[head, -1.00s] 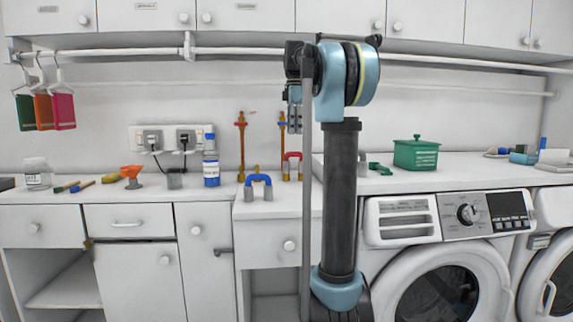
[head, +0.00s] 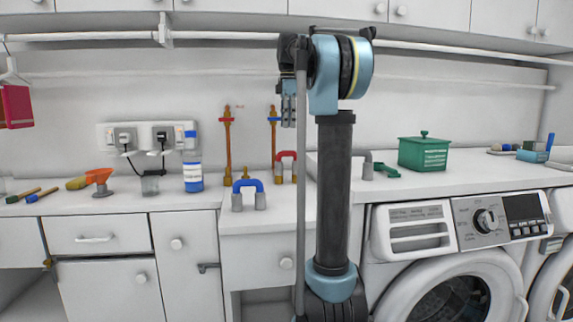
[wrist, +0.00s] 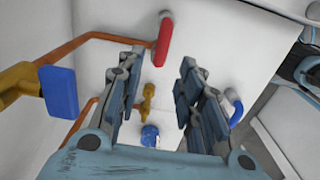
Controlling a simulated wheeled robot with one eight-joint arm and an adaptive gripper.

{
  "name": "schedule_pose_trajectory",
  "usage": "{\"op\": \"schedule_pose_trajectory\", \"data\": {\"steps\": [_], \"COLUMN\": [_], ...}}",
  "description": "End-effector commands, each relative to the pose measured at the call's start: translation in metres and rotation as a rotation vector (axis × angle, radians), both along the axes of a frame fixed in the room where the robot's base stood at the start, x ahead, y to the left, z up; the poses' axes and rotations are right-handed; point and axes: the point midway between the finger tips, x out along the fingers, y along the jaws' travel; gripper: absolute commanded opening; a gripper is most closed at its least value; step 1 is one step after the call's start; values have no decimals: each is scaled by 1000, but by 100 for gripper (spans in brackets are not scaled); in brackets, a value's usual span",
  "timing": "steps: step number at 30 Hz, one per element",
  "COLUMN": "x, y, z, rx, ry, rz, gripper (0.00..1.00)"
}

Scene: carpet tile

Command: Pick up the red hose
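The red hose (head: 286,157) is a short red arch with grey ends. It stands on the white counter (head: 270,226) beside the copper pipe with the blue handle. My gripper (head: 288,115) hangs above it in the head view. In the wrist view the red hose (wrist: 163,40) lies beyond the fingertips, near the top middle. My gripper (wrist: 158,75) is open there, with two spread fingers and nothing between them touching either one. A blue hose (head: 247,184) of like shape stands in front and to the left; in the wrist view the blue hose (wrist: 236,108) lies outside the right finger.
Copper pipes with a red handle (head: 227,119) and a blue handle (wrist: 58,90) rise near the hoses. A blue-and-white bottle (head: 193,176) and orange funnel (head: 99,176) stand left. A green box (head: 423,153) and washing machine (head: 465,250) are right.

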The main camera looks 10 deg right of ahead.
Motion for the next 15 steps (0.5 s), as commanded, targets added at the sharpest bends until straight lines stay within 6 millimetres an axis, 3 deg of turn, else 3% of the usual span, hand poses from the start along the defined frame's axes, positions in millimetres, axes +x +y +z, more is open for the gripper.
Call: {"op": "schedule_pose_trajectory", "data": {"steps": [8,15], "x": [0,0], "y": [8,10], "z": [-7,-45], "rx": [0,0], "ry": [0,0], "rz": [12,13], "gripper": [44,44]}}
